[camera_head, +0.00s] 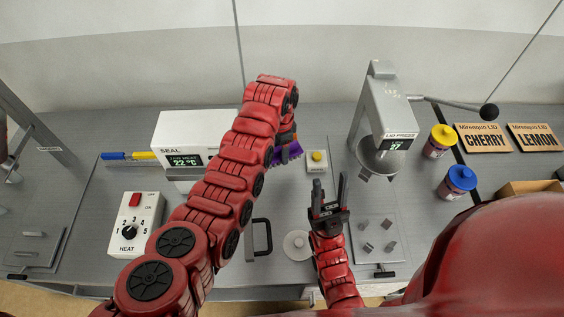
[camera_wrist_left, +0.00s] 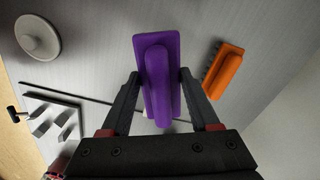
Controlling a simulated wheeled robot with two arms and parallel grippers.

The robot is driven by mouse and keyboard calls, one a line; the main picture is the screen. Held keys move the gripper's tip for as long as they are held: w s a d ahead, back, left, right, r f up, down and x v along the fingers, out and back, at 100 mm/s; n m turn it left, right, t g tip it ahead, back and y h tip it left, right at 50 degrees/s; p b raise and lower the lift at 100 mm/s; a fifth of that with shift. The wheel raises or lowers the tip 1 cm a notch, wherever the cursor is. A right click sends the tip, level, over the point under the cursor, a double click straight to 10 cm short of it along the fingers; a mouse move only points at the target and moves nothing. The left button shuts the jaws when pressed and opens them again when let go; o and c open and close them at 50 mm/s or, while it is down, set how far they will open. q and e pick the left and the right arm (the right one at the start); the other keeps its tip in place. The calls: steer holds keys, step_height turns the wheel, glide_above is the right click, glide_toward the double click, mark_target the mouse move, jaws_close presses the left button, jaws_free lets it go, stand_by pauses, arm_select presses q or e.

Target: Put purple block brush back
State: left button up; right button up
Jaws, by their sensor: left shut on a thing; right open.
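The purple block brush (camera_wrist_left: 158,75) is between the fingers of my left gripper (camera_wrist_left: 157,85) in the left wrist view. It has a flat rectangular base with a rounded raised grip. In the head view, part of the purple block brush (camera_head: 293,152) shows beside the end of my left arm, at the back middle of the counter; the arm hides most of this gripper. My right gripper (camera_head: 329,188) is open and empty, in front of the lid press. An orange brush (camera_wrist_left: 226,72) with dark bristles lies apart to the right in the left wrist view.
The lid press (camera_head: 385,105) stands right of centre, with yellow-lidded (camera_head: 438,142) and blue-lidded (camera_head: 457,183) jars beside it. The white seal unit (camera_head: 188,138) is behind my left arm. A heat control box (camera_head: 134,225) stands at left. A round white lid (camera_head: 296,244) lies at the front.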

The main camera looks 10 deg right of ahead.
arm_select(q)
step_height(320, 180, down, 10)
steer(key=b, duration=0.4)
steer(key=shift+r, duration=0.25)
steer(key=shift+f+b, duration=0.1)
steer(key=shift+b, duration=0.25)
steer(key=o, duration=1.3)
